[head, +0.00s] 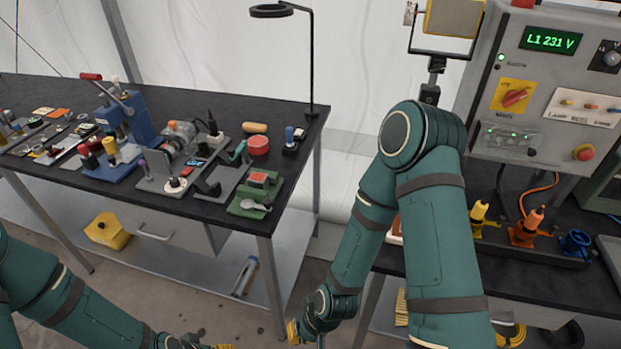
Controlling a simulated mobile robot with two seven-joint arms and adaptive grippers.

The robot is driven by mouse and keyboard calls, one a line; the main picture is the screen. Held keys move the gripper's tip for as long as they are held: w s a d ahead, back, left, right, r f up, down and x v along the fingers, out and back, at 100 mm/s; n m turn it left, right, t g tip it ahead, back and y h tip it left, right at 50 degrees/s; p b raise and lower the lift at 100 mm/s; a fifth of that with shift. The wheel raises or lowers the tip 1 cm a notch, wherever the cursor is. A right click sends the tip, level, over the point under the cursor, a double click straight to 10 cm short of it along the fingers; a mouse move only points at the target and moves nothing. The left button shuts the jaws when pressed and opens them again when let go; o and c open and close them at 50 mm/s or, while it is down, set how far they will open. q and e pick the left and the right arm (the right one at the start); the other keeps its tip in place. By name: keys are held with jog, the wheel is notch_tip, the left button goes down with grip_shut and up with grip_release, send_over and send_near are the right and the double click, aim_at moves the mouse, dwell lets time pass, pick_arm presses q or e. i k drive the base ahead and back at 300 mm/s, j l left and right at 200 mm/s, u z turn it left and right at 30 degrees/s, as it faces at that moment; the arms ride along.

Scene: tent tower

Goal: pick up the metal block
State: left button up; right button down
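I cannot pick out the metal block with certainty among the many small items on the black workbench (60,93) at left. My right arm bends at its elbow at centre right and reaches down to the bottom edge. The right gripper (300,333) is low in front of the bench, partly cut off, with a yellow part showing. My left arm comes in at the lower left, and only a sliver of the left gripper (205,345) shows at the bottom edge. Both grippers are apart from the bench top. I cannot see whether either is open or shut.
A blue press (125,118), a green tray (254,196) with a spoon-like item, a red round tin (258,145) and a lamp (309,60) stand on the bench. A control panel (545,85) rises at right above a second table with yellow, orange and blue holders.

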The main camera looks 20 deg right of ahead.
aim_at(254, 179)
jog(key=z, duration=0.85)
jog(key=j+z, duration=0.2)
jog(key=z, duration=0.2)
jog(key=j+z, duration=0.15)
jog(key=z, duration=0.3)
jog(key=j+z, duration=0.2)
jog(key=z, duration=0.2)
jog(key=k+j+z, duration=0.2)
jog(key=j+z, duration=0.2)
jog(key=j, duration=0.2)
jog(key=k+j+z, duration=0.2)
jog(key=i+j, duration=0.1)
